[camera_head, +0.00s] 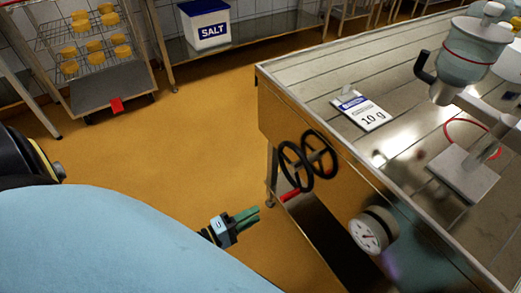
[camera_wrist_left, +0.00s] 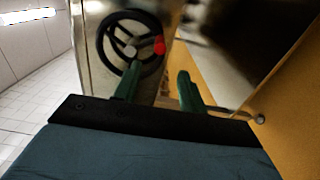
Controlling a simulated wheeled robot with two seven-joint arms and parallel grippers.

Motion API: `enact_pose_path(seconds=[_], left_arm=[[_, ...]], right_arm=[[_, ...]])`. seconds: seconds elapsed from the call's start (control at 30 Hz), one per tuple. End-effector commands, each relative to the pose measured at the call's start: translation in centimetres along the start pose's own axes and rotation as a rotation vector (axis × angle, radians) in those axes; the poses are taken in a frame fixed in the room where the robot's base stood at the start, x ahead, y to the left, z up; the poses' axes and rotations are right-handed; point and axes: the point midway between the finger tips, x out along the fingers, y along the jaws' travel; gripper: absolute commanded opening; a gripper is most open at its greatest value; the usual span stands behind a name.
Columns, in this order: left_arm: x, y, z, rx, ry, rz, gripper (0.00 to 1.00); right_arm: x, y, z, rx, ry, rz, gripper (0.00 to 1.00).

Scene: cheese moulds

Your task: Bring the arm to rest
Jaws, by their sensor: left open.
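My left gripper (camera_head: 250,215) is low in the middle of the head view, its green fingers pointing right. It is open and empty, in front of the steel table and left of the black handwheels (camera_head: 307,160). In the left wrist view the two green fingers (camera_wrist_left: 157,86) stand apart with a clear gap. A black handwheel with a red knob (camera_wrist_left: 124,42) shows beyond them. The fingers appear to touch nothing. My right gripper is not in view.
The steel table (camera_head: 300,75) fills the right side, with a card marked 10 g (camera_head: 362,112) on top. A round gauge (camera_head: 373,231) sits on its side. A cheese rack and a salt box (camera_head: 205,25) stand behind. The orange floor (camera_head: 195,130) is clear.

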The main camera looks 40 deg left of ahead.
Motion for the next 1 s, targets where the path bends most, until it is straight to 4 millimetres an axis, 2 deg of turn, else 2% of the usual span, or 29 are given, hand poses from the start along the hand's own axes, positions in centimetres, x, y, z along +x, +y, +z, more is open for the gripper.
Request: enact_pose_path(seconds=[0.57, 0.67, 0.77, 0.87, 0.97, 1.0], left_arm=[[-0.2, 0.0, 0.0, 0.001, 0.0, -0.001, 0.41], [-0.3, -0.8, -0.2, 0.043, 0.007, -0.033, 0.41], [-0.9, -3.5, -0.7, 0.185, 0.017, -0.145, 0.41], [-2.7, -8.1, -1.5, 0.417, 0.004, -0.344, 0.41], [-6.1, -13.4, -2.0, 0.671, -0.071, -0.593, 0.41], [-7.8, -15.4, -2.0, 0.763, -0.122, -0.692, 0.41]], right_arm=[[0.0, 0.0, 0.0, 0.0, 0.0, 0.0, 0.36], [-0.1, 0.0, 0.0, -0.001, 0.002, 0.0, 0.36], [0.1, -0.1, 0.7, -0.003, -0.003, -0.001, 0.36], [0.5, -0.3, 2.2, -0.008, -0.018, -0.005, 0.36], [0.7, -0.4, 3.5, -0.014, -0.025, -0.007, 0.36], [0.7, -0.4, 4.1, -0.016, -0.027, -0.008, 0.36]])
